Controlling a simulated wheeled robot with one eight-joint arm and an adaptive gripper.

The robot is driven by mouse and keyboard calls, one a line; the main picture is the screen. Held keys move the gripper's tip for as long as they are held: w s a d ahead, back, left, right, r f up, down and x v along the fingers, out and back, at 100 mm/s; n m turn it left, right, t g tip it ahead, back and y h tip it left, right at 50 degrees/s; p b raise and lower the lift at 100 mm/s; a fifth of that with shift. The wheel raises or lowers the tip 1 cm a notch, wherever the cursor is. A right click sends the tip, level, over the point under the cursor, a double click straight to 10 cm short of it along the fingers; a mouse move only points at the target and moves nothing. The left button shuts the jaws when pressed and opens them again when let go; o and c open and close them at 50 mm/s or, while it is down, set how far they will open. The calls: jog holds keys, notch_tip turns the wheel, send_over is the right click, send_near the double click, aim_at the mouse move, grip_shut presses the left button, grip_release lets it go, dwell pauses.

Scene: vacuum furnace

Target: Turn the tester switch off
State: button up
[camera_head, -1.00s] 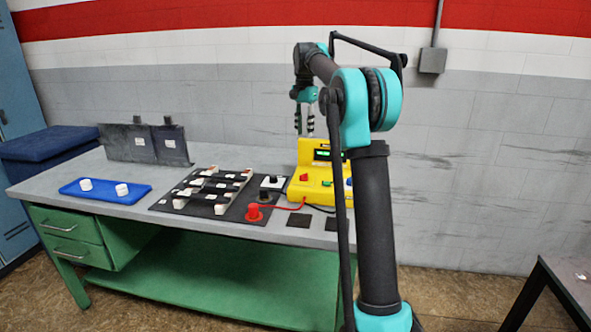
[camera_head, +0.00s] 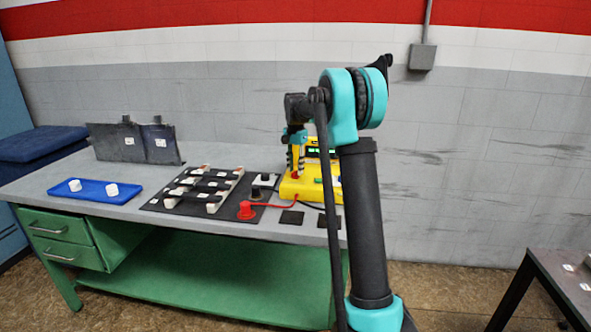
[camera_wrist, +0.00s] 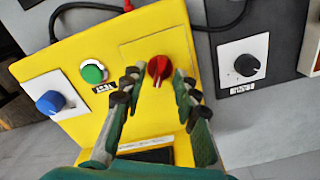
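The yellow tester (camera_head: 300,188) stands at the right end of the workbench. In the wrist view its yellow face (camera_wrist: 100,50) carries a red rotary switch (camera_wrist: 158,69), a green button (camera_wrist: 94,72) and a blue knob (camera_wrist: 51,102) on a white plate. My gripper (camera_wrist: 158,84) is open, with one finger on each side of the red switch and gaps showing. In the head view my gripper (camera_head: 296,160) points down over the tester. I cannot tell whether the fingers touch the switch. The tester's lit green display (camera_head: 322,153) is partly hidden by my arm.
A black knob on a white plate (camera_wrist: 243,62) sits beside the tester. A red plug-like piece (camera_head: 250,211) with a red cable, black strips with white blocks (camera_head: 210,183) and a blue tray (camera_head: 96,192) lie on the workbench (camera_head: 50,180). A dark table (camera_head: 560,275) stands at right.

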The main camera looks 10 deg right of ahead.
jog(key=shift+f, duration=0.4)
grip_shut()
jog(key=shift+n, duration=0.3)
jog(key=n, duration=0.5)
jog(key=shift+n, duration=0.3)
jog(key=n, duration=0.5)
jog(key=shift+n, duration=0.3)
dwell(0.4)
